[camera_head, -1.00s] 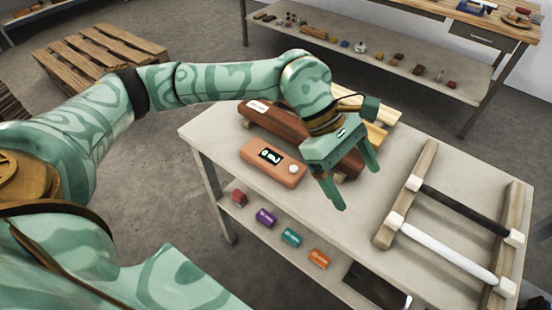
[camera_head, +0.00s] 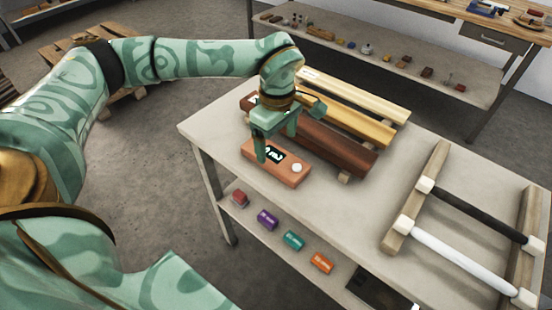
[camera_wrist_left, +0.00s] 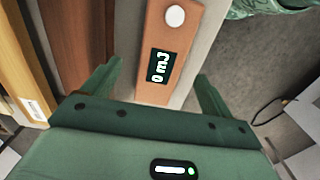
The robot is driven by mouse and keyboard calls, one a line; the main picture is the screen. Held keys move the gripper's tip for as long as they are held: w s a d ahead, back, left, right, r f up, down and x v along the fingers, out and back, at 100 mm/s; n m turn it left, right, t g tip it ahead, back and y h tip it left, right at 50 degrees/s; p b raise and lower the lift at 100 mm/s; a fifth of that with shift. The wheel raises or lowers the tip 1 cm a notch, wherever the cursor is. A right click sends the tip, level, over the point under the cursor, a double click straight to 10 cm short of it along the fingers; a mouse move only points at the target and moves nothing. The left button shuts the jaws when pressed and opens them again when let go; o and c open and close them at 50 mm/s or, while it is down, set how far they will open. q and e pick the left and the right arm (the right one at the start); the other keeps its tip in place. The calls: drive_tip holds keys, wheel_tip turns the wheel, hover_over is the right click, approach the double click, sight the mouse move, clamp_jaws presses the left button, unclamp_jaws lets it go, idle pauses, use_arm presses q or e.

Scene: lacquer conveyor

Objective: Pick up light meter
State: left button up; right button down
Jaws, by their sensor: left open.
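The light meter is an orange-brown box (camera_head: 287,174) with a dark display and a white round knob. It lies on the grey table near its left front edge. My left gripper (camera_head: 276,146) is open above the meter's left part, pointing down. In the left wrist view the meter (camera_wrist_left: 171,50) shows between the two open fingers (camera_wrist_left: 158,90), its display facing up. I cannot tell whether the fingers touch it. My right gripper is not in view.
Reddish-brown and yellow wooden bars (camera_head: 340,150) lie just behind the meter. A wooden rack (camera_head: 415,200) with a black and a white rod stands at the right. Small coloured items, including a purple one (camera_head: 267,219), sit on the lower shelf. The table between meter and rack is clear.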

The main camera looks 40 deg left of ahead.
sight(275, 155)
use_arm(q)
drive_tip(key=f, duration=0.1)
drive_tip(key=f+b, duration=0.1)
drive_tip(key=f, duration=0.1)
drive_tip(key=f+b, duration=0.1)
drive_tip(key=f, duration=0.1)
drive_tip(key=shift+s+a+f, duration=0.1)
drive_tip(key=shift+a+f, duration=0.1)
drive_tip(key=shift+a, duration=0.05)
drive_tip(key=shift+r, duration=0.15)
drive_tip(key=c, duration=1.2)
